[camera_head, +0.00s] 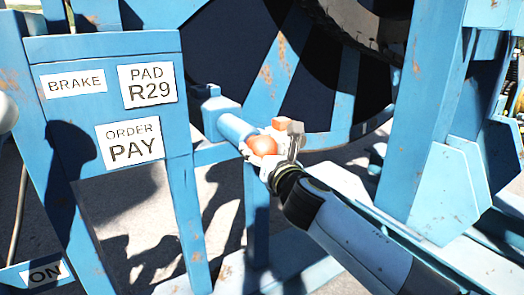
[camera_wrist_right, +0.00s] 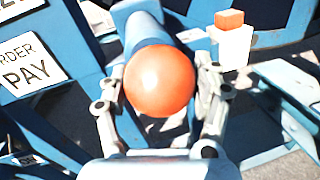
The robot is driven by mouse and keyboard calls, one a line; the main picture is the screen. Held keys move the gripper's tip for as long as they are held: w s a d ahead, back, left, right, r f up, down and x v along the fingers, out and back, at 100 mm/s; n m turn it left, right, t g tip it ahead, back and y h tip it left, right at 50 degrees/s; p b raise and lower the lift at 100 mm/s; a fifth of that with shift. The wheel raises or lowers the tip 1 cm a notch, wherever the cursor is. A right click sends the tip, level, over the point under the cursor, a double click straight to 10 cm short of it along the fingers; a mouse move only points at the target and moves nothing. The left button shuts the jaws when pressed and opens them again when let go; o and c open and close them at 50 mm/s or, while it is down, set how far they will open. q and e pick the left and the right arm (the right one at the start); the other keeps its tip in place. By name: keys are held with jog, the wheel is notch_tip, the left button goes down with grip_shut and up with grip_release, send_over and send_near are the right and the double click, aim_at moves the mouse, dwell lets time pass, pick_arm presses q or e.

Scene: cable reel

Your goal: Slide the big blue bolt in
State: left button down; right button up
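The big blue bolt (camera_head: 236,128) is a thick blue cylinder lying in the blue frame, ending in a round orange knob (camera_head: 263,146) that points toward me. In the right wrist view the knob (camera_wrist_right: 160,80) fills the middle, with the blue bolt (camera_wrist_right: 143,28) behind it. My right gripper (camera_head: 272,152) is at the knob. In the wrist view its fingers (camera_wrist_right: 162,88) stand apart, one on each side of the knob. They look open, with little space beside the knob; contact is not clear. My left gripper is not in view.
A white block with an orange top (camera_wrist_right: 229,20) sits just right of the bolt. A blue panel (camera_head: 110,50) with BRAKE, PAD R29 and ORDER PAY labels stands at left. The big reel (camera_head: 345,85) is behind. A blue post (camera_head: 425,100) stands at right.

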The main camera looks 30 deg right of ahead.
aim_at(240, 135)
jog(key=c, duration=1.2)
jog(key=shift+w, duration=0.15)
jog(key=x, duration=0.3)
jog(key=a+b+x, duration=0.1)
jog(key=x, duration=0.3)
jog(key=a+x, duration=0.1)
jog(key=x, duration=0.2)
jog(key=shift+w, duration=0.45)
jog(key=shift+c, duration=0.2)
jog(key=o, duration=1.7)
jog(key=v, duration=1.2)
jog(key=shift+f, duration=0.1)
